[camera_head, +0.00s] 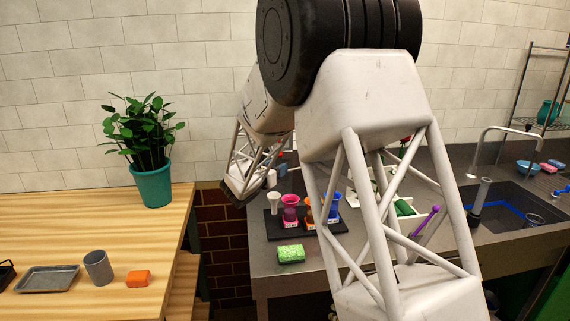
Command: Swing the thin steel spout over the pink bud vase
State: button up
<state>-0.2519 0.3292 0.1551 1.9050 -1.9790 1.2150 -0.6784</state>
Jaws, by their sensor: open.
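The thin steel spout (497,129) rises behind the sink at the right and arches over to the right, its tip above the area behind the basin. A pink vase-like vessel (290,202), the likeliest pink bud vase, stands on a dark tray (273,229) on the counter at the middle, well left of the spout and apart from it. My gripper is not visible; my arm fills the middle of the view and hides part of the counter.
Orange (309,217) and blue (333,202) vessels stand right of the pink one. The sink (505,207) holds a grey cylinder (481,197) and a cup (533,221). A wooden table (60,230) with a potted plant (150,150) is at left.

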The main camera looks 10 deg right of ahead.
jog(key=shift+x, duration=2.45)
jog(key=shift+c, duration=0.2)
grip_shut()
